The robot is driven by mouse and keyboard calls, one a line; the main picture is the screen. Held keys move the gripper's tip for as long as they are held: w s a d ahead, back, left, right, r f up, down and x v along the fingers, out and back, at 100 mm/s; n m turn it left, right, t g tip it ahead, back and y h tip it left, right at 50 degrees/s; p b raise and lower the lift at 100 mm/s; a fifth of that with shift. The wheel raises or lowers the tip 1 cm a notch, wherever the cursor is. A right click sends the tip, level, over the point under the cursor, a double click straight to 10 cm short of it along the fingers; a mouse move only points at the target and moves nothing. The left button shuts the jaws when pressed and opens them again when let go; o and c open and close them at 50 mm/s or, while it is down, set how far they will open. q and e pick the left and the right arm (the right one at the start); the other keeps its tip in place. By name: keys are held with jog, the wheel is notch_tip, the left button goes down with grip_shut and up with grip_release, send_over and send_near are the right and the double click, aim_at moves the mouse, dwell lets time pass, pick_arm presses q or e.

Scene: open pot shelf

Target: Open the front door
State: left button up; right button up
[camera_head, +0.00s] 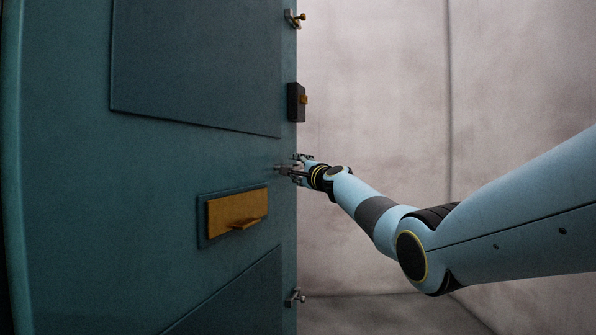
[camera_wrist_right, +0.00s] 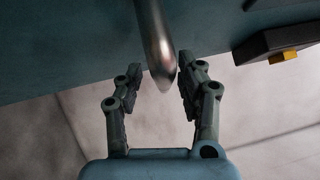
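The front door (camera_head: 150,160) is a large teal panel filling the left of the head view. Its metal lever handle (camera_head: 281,167) is near the door's right edge and also shows as a grey rod in the right wrist view (camera_wrist_right: 155,40). My right gripper (camera_head: 290,168) is at the handle. In the right wrist view its two fingers (camera_wrist_right: 158,82) are apart, with the handle's rounded end between them. The right finger is very close to the handle; a gap shows on the left. I cannot tell whether they touch. My left gripper is out of view.
A dark lock box with a brass knob (camera_head: 296,102) is above the handle on the door's edge. Metal fittings (camera_head: 295,18) and (camera_head: 295,297) sit higher and lower there. A brass mail slot (camera_head: 237,211) juts out. A pale wall (camera_head: 390,90) stands to the right.

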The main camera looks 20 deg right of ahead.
jog(key=s+f, duration=0.1)
jog(key=s, duration=1.1)
jog(key=shift+d+f, duration=0.15)
jog(key=shift+f, duration=0.2)
jog(key=shift+w, duration=0.1)
